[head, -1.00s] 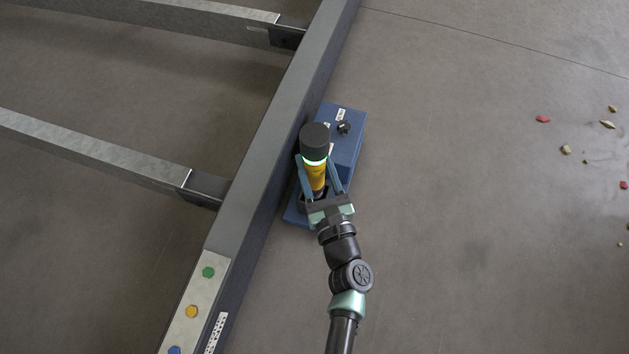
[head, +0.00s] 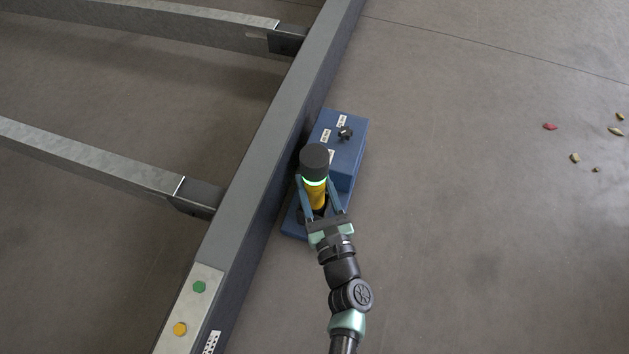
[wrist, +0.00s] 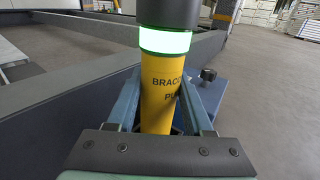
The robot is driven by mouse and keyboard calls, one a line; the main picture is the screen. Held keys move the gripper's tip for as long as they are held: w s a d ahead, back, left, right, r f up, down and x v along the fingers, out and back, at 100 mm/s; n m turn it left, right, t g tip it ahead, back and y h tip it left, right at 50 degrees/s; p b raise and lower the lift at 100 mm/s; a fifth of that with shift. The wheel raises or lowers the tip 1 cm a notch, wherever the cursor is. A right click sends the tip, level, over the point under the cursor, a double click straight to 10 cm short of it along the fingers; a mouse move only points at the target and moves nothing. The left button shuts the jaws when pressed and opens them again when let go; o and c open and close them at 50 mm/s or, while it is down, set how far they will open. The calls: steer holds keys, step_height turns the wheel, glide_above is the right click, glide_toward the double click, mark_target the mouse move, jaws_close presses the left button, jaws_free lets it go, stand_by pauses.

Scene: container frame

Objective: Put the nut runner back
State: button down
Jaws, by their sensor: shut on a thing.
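The nut runner (head: 315,174) is an upright yellow cylinder with a black cap and a glowing green-white ring. It also shows large in the wrist view (wrist: 160,85), with partly hidden dark lettering on its yellow body. My gripper (head: 318,196) is shut on the yellow body, with one blue-grey finger on each side. The nut runner stands over the near end of a blue box-like unit (head: 345,146) beside the dark frame beam. Its lower end is hidden by my gripper, so I cannot tell whether it is seated or held above.
A long dark beam (head: 255,150) runs along the left of the blue unit, with grey crossbars (head: 90,160) joining it. A plate with coloured bolts (head: 190,312) lies on the beam's near part. Small debris (head: 575,158) lies far right. The floor right of the unit is clear.

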steer(key=shift+c, duration=1.5)
jaws_free()
steer(key=shift+s+d+r, duration=0.1)
steer(key=shift+s+r, duration=0.1)
steer(key=shift+s, duration=0.05)
steer(key=p+v, duration=0.6)
steer(key=v, duration=0.5)
steer(key=shift+s, duration=0.25)
